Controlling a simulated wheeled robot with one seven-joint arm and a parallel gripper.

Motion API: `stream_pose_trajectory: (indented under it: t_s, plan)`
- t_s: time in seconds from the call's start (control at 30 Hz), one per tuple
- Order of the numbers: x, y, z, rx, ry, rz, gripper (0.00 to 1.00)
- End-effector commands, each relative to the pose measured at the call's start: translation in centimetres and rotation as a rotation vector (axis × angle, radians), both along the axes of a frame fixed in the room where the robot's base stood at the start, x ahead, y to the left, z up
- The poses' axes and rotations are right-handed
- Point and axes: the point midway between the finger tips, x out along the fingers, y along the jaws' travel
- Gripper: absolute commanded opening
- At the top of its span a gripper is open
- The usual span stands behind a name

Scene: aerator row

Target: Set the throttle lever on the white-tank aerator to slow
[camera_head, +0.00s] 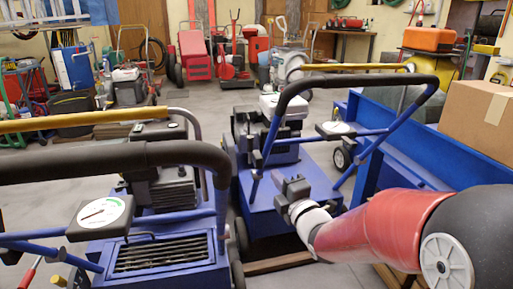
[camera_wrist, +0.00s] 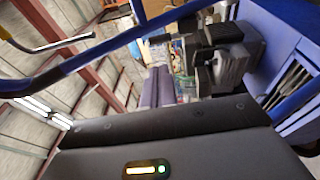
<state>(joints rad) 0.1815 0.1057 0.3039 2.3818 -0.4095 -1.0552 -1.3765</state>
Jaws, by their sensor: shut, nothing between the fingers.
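The white-tank aerator (camera_head: 285,208) is the blue machine in the middle of the head view, with a white tank (camera_head: 270,104) on its dark engine. A white-faced dial (camera_head: 335,128) sits on its black-gripped handlebar. I cannot make out its throttle lever or the setting. My gripper (camera_head: 279,188) is shut and empty, low over this machine's blue deck and below the handlebar in the picture. In the wrist view, dark blocks and a blue grilled body stand beyond my gripper's dark housing; I cannot tell clearly which dark blocks are fingers.
Another blue aerator (camera_head: 170,255) with a dark engine and a dial (camera_head: 103,213) stands close at left. A blue trailer-like bed (camera_head: 400,160) and a cardboard box (camera_head: 478,118) are at right. Handlebars (camera_head: 365,78) arch near my arm. Open floor (camera_head: 195,92) lies behind.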

Motion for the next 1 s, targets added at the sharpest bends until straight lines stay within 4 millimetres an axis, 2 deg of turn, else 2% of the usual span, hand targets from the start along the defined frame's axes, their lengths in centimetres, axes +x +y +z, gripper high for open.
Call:
stream_pose_trajectory:
  t_s: [0.6,0.8,1.0]
  plan:
    - [10.2,5.3,1.4,0.003,-0.001,0.003,0.0]
    - [11.7,6.0,1.5,0.002,0.0,0.001,0.0]
    - [11.9,6.1,1.5,0.002,-0.001,0.002,0.0]
